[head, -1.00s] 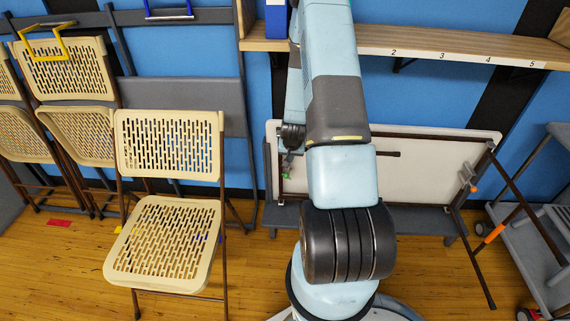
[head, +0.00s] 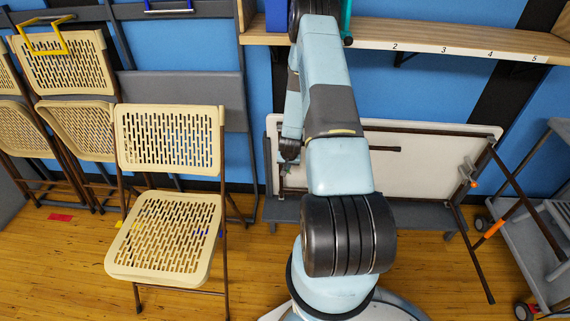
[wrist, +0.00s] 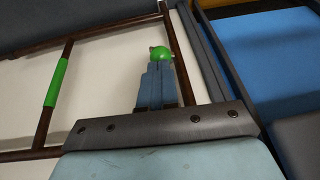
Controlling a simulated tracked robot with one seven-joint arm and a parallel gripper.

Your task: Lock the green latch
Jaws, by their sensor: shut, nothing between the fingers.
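A folded white table (head: 420,165) leans on its side against the blue wall, its underside facing me. A round green knob (wrist: 161,54), which looks like the green latch, shows in the wrist view by the dark brown frame. My gripper (wrist: 160,68) is shut and empty, its fingertips right at the knob; I cannot tell whether they touch it. A green sleeve (wrist: 57,82) wraps a brown leg bar left of the gripper.
A folding chair (head: 168,205) stands left of my arm, with more chairs behind it. A numbered wooden shelf (head: 440,42) runs above the table. An orange-sleeved leg (head: 495,229) juts out at right, near a grey cart (head: 545,235).

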